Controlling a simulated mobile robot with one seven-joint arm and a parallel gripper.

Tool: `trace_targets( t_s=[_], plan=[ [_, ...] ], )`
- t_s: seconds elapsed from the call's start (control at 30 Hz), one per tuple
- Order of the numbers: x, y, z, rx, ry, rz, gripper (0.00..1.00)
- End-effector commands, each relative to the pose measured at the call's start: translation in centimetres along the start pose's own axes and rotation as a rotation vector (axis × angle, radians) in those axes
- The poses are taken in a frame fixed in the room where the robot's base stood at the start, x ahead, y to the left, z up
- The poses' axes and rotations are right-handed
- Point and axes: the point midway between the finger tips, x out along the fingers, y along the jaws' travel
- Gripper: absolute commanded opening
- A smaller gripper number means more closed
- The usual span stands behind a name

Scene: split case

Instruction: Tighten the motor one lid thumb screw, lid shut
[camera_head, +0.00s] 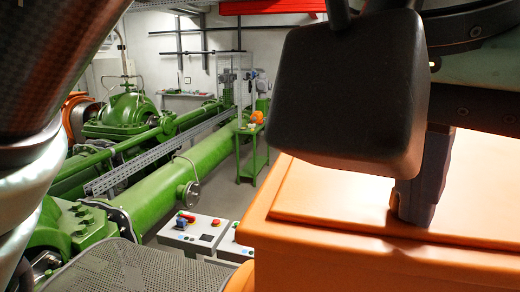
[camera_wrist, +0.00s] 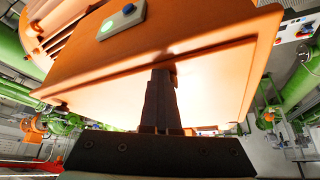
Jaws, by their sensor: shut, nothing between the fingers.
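The orange motor box (camera_head: 350,265) fills the lower right of the head view, with its flat orange lid (camera_head: 325,195) lying shut on top. The lid (camera_wrist: 110,75) also fills the middle of the wrist view. My gripper (camera_head: 412,215) points down with its dark fingers together, the tips at or very near the lid. In the wrist view my gripper (camera_wrist: 162,75) is shut and empty, its tips near an edge of the lid. I cannot make out the thumb screw clearly; the fingers may hide it. Whether the tips touch the lid I cannot tell.
A small grey box with a green button (camera_wrist: 122,22) sits on the orange housing. Green pipes and a pump (camera_head: 125,110) stand at the left. Grey control boxes (camera_head: 192,232) and a green table (camera_head: 253,155) stand beyond. A grey mesh guard (camera_head: 125,268) is at the lower left.

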Motion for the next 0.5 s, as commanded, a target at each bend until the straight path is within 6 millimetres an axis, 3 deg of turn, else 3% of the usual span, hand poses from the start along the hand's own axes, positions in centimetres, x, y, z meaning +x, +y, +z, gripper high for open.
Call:
trace_targets(
  t_s=[0.5],
  plan=[
    [-0.3, -1.1, -0.1, -0.005, 0.01, -0.001, 0.0]
  ],
)
